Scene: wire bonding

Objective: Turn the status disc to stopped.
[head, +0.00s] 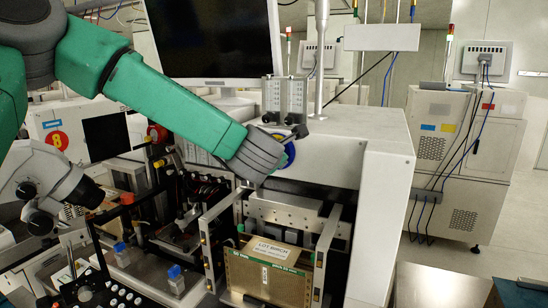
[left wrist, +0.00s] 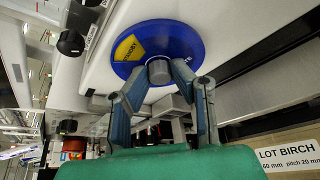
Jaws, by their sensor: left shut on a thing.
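The status disc (left wrist: 188,40) is a round blue plate on the white machine front, with a grey knob (left wrist: 158,70) at its centre. A yellow sector (left wrist: 128,47) with lettering that looks like STANDBY shows at its left; other lettering is partly hidden behind a finger. In the head view only the edge of the disc (head: 290,154) shows past my arm. My left gripper (left wrist: 160,76) has its two fingers closed around the knob, one on each side. In the head view the left gripper (head: 287,138) is at the disc, its fingertips mostly hidden. My right gripper is in neither view.
Below the disc, a magazine labelled LOT BIRCH (head: 271,248) stands between upright rails. A microscope (head: 45,185) is at the left. A monitor (head: 212,40) stands behind my arm. A grey two-column block (head: 284,98) sits on the machine top. Clear floor lies at the right.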

